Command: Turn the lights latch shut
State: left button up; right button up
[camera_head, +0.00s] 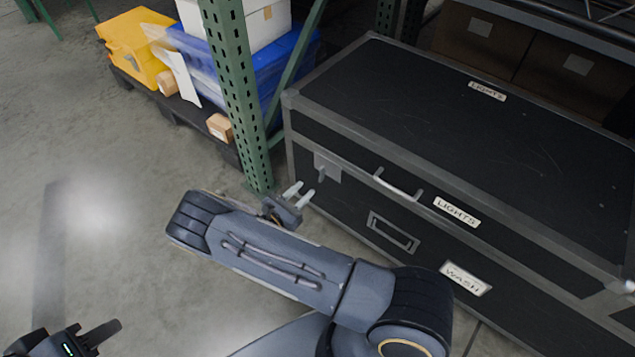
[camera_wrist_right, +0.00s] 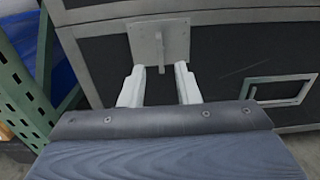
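The black case labelled LIGHTS (camera_head: 440,110) stands at the right in the head view. Its latch (camera_head: 327,166) is a grey square plate with a narrow lever, near the left end of the front face. In the right wrist view the latch (camera_wrist_right: 160,42) is at top centre, its lever upright and lower end hanging down. My right gripper (camera_head: 299,194) is open and empty just in front of and below the latch. In the wrist view its pale fingers (camera_wrist_right: 160,84) stand either side of the lever's line; contact cannot be told. My left gripper (camera_head: 85,335) is partly cut off at bottom left.
A green rack post (camera_head: 235,95) stands close left of the case. Behind it are a yellow bin (camera_head: 135,45) and a blue tote (camera_head: 275,75) on a low pallet. A bare handle frame (camera_wrist_right: 281,91) is right of the latch. Open floor (camera_head: 90,200) lies left.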

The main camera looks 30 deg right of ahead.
aim_at(319, 175)
jog(key=b+x, duration=0.1)
jog(key=x, duration=0.6)
jog(key=shift+w+d, duration=0.1)
jog(key=shift+d, duration=0.2)
grip_shut()
